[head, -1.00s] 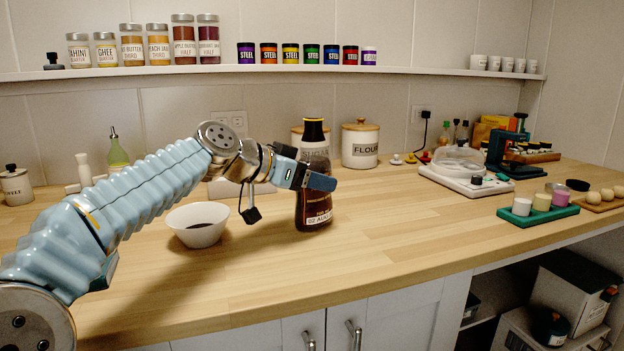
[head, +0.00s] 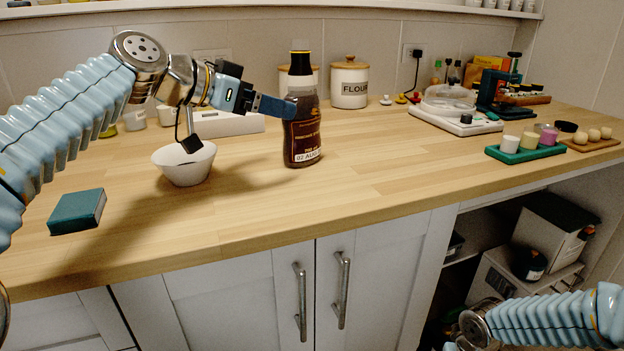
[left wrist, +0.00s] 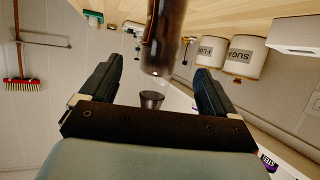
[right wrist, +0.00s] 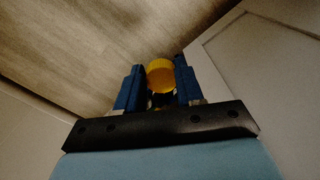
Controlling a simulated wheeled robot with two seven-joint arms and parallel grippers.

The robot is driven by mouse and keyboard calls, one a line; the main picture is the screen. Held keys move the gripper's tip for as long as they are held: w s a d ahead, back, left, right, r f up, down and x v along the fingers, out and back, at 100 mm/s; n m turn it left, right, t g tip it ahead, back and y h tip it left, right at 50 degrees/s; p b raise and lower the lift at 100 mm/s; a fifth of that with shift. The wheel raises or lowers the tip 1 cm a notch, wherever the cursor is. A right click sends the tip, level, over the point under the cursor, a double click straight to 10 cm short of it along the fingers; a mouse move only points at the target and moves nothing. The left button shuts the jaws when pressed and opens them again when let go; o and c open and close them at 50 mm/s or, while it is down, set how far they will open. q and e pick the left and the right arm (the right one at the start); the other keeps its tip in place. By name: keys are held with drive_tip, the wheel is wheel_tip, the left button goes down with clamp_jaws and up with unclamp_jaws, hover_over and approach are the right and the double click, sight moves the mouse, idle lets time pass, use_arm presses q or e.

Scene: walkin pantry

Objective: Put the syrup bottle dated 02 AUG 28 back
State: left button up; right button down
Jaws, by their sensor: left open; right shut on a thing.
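The dark brown syrup bottle (head: 303,138) stands upright on the wooden counter, its label reading "02 AUG" with the rest unreadable. My left gripper (head: 282,106) is open at the bottle's upper body, its visible finger overlapping the bottle's left side. In the left wrist view the bottle (left wrist: 163,38) appears upside down between and beyond the open fingers (left wrist: 157,88). My right arm is low at the right of the head view, below counter height. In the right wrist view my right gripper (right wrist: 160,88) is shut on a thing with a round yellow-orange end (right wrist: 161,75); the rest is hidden.
A white bowl (head: 185,166) and a teal block (head: 77,211) are left of the bottle. A flour canister (head: 349,83) stands behind. A scale (head: 455,120) and a green tray (head: 525,152) are at right. The counter's front middle is clear. Open shelves (head: 490,235) are below right.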

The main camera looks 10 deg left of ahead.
use_arm(q)
drive_tip(key=v, duration=0.4)
